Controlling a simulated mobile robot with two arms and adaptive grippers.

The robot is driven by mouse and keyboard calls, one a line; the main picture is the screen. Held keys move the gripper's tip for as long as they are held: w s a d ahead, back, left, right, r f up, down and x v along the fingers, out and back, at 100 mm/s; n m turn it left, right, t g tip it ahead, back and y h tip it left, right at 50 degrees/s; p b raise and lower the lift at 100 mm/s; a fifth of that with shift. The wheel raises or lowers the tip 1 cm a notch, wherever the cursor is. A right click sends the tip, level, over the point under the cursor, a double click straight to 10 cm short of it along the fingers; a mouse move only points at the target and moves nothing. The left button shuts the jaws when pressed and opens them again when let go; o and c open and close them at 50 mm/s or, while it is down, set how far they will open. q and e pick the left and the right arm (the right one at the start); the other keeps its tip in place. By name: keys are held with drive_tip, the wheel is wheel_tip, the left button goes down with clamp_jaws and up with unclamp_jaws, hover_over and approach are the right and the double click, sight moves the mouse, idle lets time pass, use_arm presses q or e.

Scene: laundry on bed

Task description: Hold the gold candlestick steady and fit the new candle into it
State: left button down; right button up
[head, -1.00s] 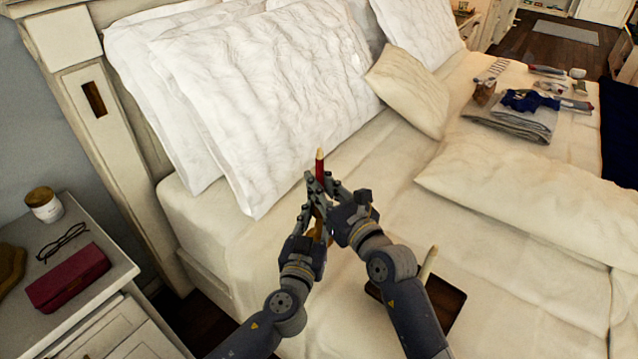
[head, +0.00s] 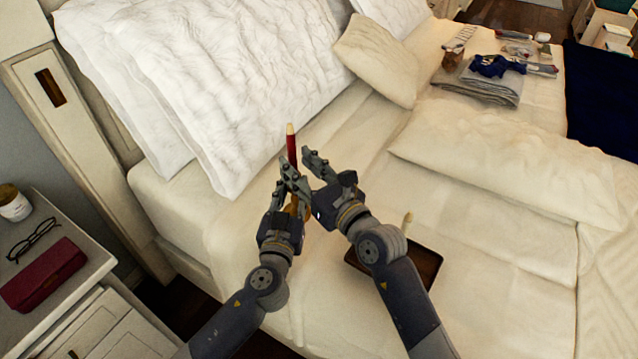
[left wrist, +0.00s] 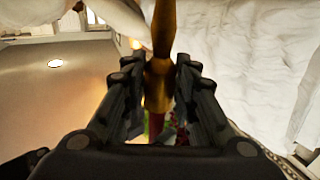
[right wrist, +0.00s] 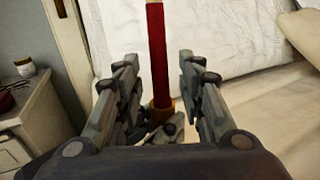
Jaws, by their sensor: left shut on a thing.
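A red candle (head: 292,150) with a pale tip stands upright in the gold candlestick (head: 303,208). My left gripper (head: 290,178) is shut on the candlestick, whose gold stem (left wrist: 160,75) shows between its fingers in the left wrist view. The right wrist view shows the red candle (right wrist: 156,50) rising from the gold cup (right wrist: 162,108), with a left finger close by. My right gripper (head: 314,170) is open beside the candle, its fingers apart on either side of it in the right wrist view. The candle's lower end is hidden in the cup.
A dark brown tray (head: 425,268) lies on the bed at right, with a pale stick-like thing (head: 407,220) at its edge. White pillows (head: 220,80) stand behind. A nightstand (head: 95,262) at left holds glasses, a red case and a jar. Folded cloths (head: 490,88) lie far right.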

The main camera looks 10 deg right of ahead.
drive_tip(key=v, duration=0.9)
use_arm(q)
drive_tip(key=c, duration=1.2)
unclamp_jaws()
drive_tip(key=shift+s, duration=0.15)
